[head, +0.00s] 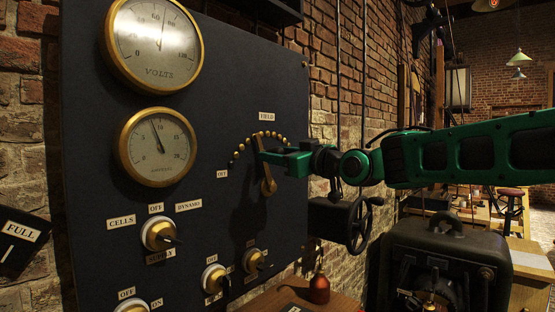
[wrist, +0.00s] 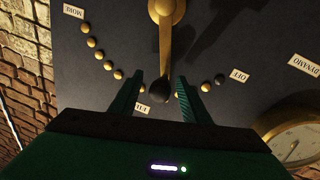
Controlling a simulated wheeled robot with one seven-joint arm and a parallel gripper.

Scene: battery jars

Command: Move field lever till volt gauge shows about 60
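The volt gauge (head: 154,45) is at the top left of the dark panel in the head view. Its needle stands slightly right of the 60 mark. The brass field lever (head: 265,180) hangs on a pivot below an arc of studs, under the FIELD label (head: 267,116), and points up. In the wrist view, the field lever (wrist: 166,50) ends in a dark knob (wrist: 159,92). My gripper (head: 266,158) is at the lever's upper end. In the wrist view, my gripper (wrist: 160,78) is open, one finger either side of the knob, with small gaps showing.
An ampere gauge (head: 157,147) sits below the volt gauge. The supply switch (head: 159,235) and other small switches are lower on the panel. A handwheel (head: 360,224) stands right of the panel, below my arm.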

